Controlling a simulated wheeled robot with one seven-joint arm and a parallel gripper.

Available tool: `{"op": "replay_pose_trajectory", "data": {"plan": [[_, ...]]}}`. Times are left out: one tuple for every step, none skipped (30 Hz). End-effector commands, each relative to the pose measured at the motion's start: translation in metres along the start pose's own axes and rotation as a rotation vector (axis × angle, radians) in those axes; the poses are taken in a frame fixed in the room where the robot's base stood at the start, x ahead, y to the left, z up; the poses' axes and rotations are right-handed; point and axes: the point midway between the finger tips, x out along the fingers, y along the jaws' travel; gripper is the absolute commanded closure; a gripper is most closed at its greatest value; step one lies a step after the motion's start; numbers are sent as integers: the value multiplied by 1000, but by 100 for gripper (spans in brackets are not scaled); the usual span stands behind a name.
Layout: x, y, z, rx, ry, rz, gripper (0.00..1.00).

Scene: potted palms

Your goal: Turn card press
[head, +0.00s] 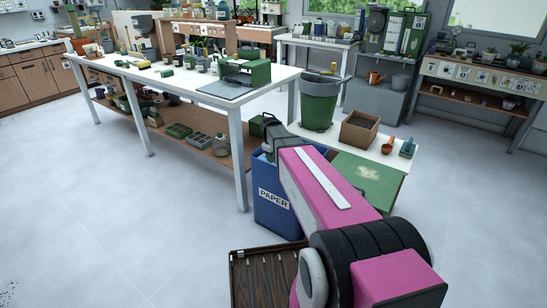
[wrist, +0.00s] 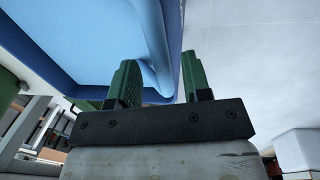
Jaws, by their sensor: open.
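I cannot pick out a card press with certainty. A green box-shaped device (head: 246,71) stands on the near right end of the long white table (head: 190,86), behind a flat dark grey plate (head: 225,89).
The blue bin marked PAPER (head: 270,208) stands by the table's right leg. A green bucket (head: 319,103), a brown box (head: 361,130) and small pots (head: 388,144) are right of it. A slatted brown crate (head: 262,275) is near me. The floor at left is clear.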

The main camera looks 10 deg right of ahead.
Motion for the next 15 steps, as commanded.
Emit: {"op": "replay_pose_trajectory", "data": {"plan": [[3,0,0,0,0,0,56],[3,0,0,0,0,1,56],[4,0,0,0,1,1,56],[4,0,0,0,1,1,56],[5,0,0,0,1,1,56],[5,0,0,0,1,1,56],[5,0,0,0,1,1,56],[5,0,0,0,1,1,56],[5,0,0,0,1,1,56],[5,0,0,0,1,1,56],[5,0,0,0,1,1,56],[5,0,0,0,1,1,69],[5,0,0,0,0,1,79],[5,0,0,0,1,0,88],[5,0,0,0,1,1,100]]}}
